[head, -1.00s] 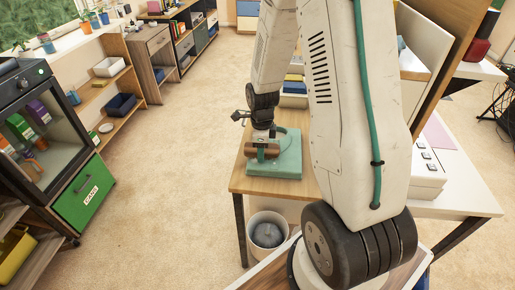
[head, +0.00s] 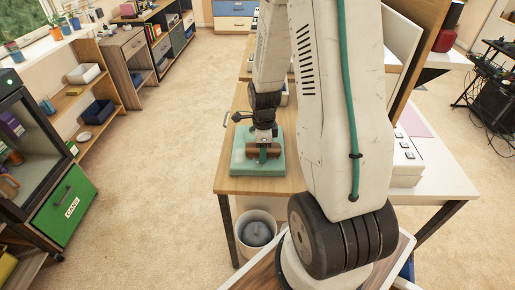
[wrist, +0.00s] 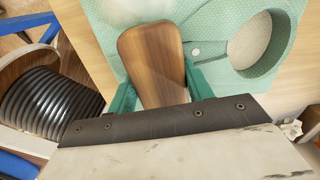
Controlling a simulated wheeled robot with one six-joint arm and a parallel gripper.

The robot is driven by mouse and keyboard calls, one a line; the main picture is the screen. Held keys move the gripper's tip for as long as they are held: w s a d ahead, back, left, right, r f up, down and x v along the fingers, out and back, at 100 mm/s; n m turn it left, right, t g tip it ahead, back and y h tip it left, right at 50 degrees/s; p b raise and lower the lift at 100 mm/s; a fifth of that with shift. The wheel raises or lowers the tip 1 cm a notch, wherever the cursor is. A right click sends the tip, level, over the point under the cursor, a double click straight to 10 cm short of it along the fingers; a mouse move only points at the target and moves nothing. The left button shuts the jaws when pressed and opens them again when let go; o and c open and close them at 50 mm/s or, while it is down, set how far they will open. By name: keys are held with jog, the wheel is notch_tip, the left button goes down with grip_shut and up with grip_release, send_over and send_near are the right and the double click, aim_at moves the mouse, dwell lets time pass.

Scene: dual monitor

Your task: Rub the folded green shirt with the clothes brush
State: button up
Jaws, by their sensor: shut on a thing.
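The folded green shirt (head: 240,166) lies on the wooden desk, near its front left part. The clothes brush (head: 275,153) has a brown wooden back and is over the right part of the shirt. My gripper (head: 262,153) points down and is shut on the brush. In the wrist view the brush (wrist: 153,55) sits between the green fingers, with the shirt (wrist: 210,25) beneath and beyond it. A round opening shows in the shirt there. The brush's underside is hidden, so I cannot tell whether it touches the cloth.
The desk top (head: 232,185) is bare in front of the shirt. A white bin (head: 256,238) with something grey in it stands on the floor before the desk. A white device (head: 406,160) is to the right. My arm hides the desk's middle.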

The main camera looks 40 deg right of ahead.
aim_at(233, 155)
jog(key=shift+s+d, duration=2.35)
jog(key=shift+d, duration=0.1)
jog(key=shift+w+a, duration=5.8)
jog(key=shift+a, duration=0.25)
jog(key=shift+r, duration=3)
jog(key=shift+r, duration=0.1)
notch_tip(233, 155, up, 3)
jog(key=shift+f, duration=0.1)
